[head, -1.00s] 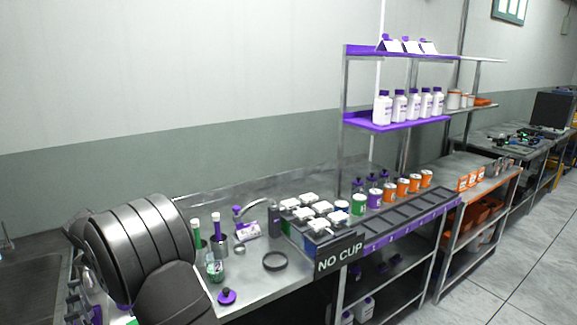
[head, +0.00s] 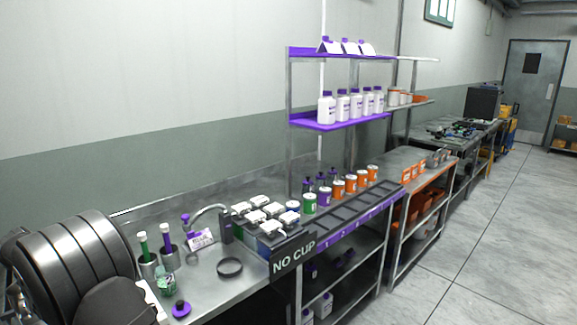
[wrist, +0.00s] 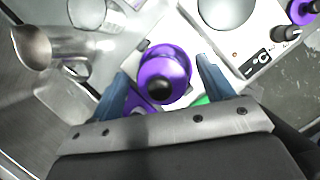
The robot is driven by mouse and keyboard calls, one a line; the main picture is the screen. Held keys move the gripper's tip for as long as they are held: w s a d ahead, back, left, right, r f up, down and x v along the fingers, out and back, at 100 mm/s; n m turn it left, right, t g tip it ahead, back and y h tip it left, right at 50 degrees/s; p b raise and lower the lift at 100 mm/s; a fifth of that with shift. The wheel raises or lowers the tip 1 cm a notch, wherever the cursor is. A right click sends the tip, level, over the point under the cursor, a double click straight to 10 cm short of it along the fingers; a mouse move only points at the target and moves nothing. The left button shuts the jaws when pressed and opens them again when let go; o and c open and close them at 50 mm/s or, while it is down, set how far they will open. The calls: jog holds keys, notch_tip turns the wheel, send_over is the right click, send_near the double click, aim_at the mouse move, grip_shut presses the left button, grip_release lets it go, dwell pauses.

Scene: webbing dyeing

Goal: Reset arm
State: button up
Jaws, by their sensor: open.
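My gripper (wrist: 162,66) shows in the wrist view with its two blue-grey fingers apart. A round purple piece with a black knob (wrist: 165,75) appears between the fingers in that picture. I cannot tell its depth, but no finger is seen pressing on it. In the head view my arm's dark, rounded links fill the lower left corner, and the gripper is out of sight there.
The steel counter (head: 225,285) holds a purple-knobbed piece (head: 181,309), a green-labelled glass (head: 166,280), a black ring (head: 230,267) and white-lidded containers (head: 257,216). A shelf rack (head: 340,122) with white bottles stands behind. Open floor (head: 490,245) lies right.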

jog(key=shift+f, duration=0.5)
notch_tip(320, 180, down, 3)
jog(key=shift+r, duration=0.1)
jog(key=v, duration=1.2)
jog(key=x, duration=1.1)
jog(key=shift+w+f, duration=0.25)
jog(key=shift+f, duration=0.05)
jog(key=r, duration=0.3)
jog(key=d+r, duration=0.1)
jog(key=r, duration=0.1)
jog(key=shift+w, duration=0.25)
jog(key=w+d+r, duration=0.4)
jog(key=d+r, duration=0.2)
jog(key=d, duration=0.3)
jog(key=w+d+f+m+h, duration=0.1)
jog(key=w+d+f+m, duration=0.2)
jog(key=w+d, duration=0.85)
jog(key=w+d+f+m+h, duration=0.1)
jog(key=w+d+f+m, duration=0.1)
jog(key=w+d, duration=0.95)
jog(key=s+a+f, duration=0.1)
jog(key=a+f, duration=0.3)
jog(key=a, duration=0.1)
jog(key=shift+s+a+f, duration=0.25)
jog(key=shift+s+f, duration=0.1)
